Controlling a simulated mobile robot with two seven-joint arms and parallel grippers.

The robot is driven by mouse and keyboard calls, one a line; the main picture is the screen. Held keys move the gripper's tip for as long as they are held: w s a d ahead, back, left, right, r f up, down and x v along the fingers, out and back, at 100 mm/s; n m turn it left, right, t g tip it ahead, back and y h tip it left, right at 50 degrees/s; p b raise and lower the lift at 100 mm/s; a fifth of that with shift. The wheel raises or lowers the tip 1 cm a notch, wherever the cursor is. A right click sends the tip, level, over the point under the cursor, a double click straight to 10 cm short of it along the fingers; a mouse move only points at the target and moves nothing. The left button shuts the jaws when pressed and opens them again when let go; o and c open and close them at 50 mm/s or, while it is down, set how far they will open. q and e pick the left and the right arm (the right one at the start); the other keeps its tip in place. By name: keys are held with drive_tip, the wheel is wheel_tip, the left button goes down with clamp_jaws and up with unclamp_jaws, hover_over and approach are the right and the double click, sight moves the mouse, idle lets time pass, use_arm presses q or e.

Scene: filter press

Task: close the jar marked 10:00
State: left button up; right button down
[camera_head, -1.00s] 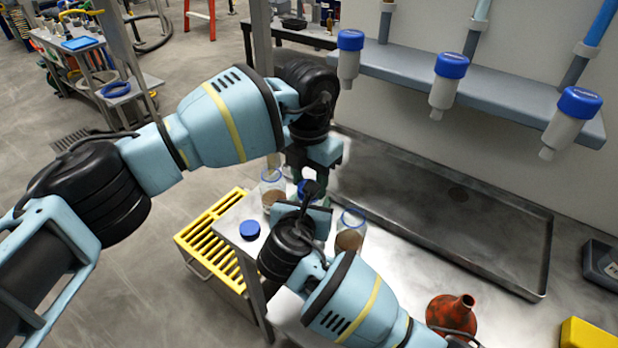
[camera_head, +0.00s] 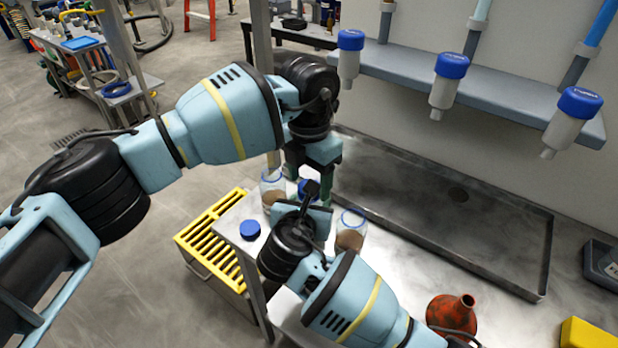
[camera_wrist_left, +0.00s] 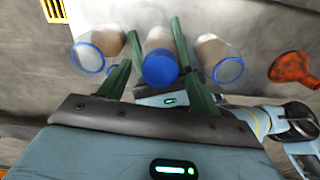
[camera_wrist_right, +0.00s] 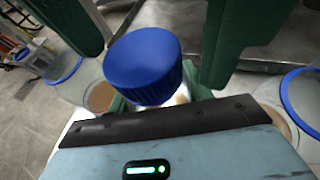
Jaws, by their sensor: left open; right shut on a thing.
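A jar with a blue lid on top (camera_wrist_right: 143,62) stands upright in the right wrist view; it also shows between two other jars in the left wrist view (camera_wrist_left: 160,67). My right gripper (camera_wrist_right: 158,98) is shut on this jar below the lid. My left gripper (camera_wrist_left: 155,38) is open, its green fingers on either side of the lidded jar, coming from above. In the head view the jar's lid (camera_head: 309,189) is partly hidden by my arms. I cannot read a 10:00 mark on any jar, nor tell how tightly the lid sits.
Two open jars with brown contents stand beside it, one left (camera_head: 273,187) and one right (camera_head: 350,232). A loose blue lid (camera_head: 250,230) lies near the yellow rack (camera_head: 210,237). A red-brown funnel (camera_head: 450,312) stands to the right. The metal tray (camera_head: 450,215) behind is empty.

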use_arm(q)
wheel_tip(320, 180, up, 4)
drive_tip(key=shift+r, duration=0.1)
drive_tip(key=shift+c, duration=0.4)
drive_tip(key=n, duration=0.2)
drive_tip(key=r+n, duration=0.1)
drive_tip(key=n, duration=0.1)
drive_tip(key=shift+r+n, duration=0.15)
drive_tip(key=shift+n, duration=0.15)
drive_tip(key=n, duration=0.2)
drive_tip(key=r+n, duration=0.1)
drive_tip(key=n, duration=0.2)
drive_tip(key=shift+r+n, duration=0.3)
drive_tip(key=shift+n, duration=0.1)
drive_tip(key=shift+f, duration=0.1)
drive_tip(key=shift+f, duration=3.9)
